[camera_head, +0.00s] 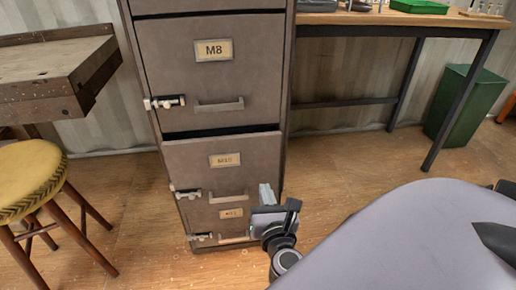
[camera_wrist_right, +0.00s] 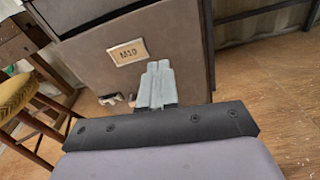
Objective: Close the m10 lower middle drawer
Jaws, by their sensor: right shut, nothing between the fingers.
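The M10 drawer (camera_head: 222,161) is the lower middle drawer of a grey-brown filing cabinet. It stands out a little, with a dark gap along its top edge. Its label also shows in the right wrist view (camera_wrist_right: 128,52). My right gripper (camera_head: 267,192) is shut and empty, in front of the drawer's lower right part. In the right wrist view, its fingers (camera_wrist_right: 155,82) point at the drawer front below and right of the label. I cannot tell whether they touch it. The gripper hides part of the drawer front. My left gripper is not in view.
The M8 drawer (camera_head: 212,70) above looks shut. Another drawer (camera_head: 232,214) lies below M10, partly hidden. A stool with a yellow seat (camera_head: 28,175) and a wooden bench (camera_head: 55,75) stand left. A workbench (camera_head: 400,22) and green bin (camera_head: 468,105) stand right.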

